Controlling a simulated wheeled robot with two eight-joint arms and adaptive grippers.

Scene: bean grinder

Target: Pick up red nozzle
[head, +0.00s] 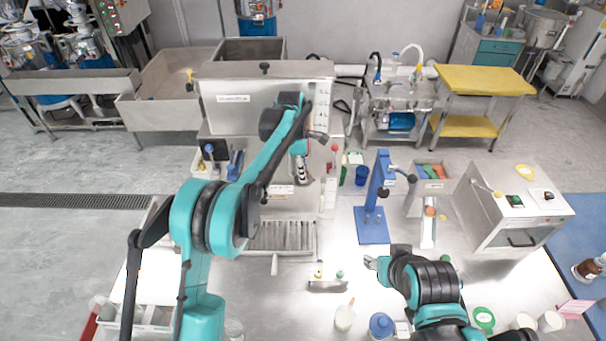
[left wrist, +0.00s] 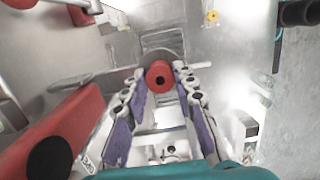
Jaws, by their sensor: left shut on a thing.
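The red nozzle (left wrist: 159,75) shows in the left wrist view as a short red cylinder with a dark hole in its end. It sits between the fingertips of my left gripper (left wrist: 160,80), which is shut on it. In the head view my left gripper (head: 302,172) is in front of the steel machine (head: 265,97), and I cannot make out the nozzle there. My right gripper (head: 371,263) is low over the table at centre right, away from the nozzle. Its fingers are too small to tell whether they are open.
A blue press stand (head: 373,225) stands right of my left gripper. A slotted drip tray (head: 282,237) lies below it. A steel box with buttons (head: 520,210) is at the right. In the left wrist view, a large red part (left wrist: 60,125) is close on the left.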

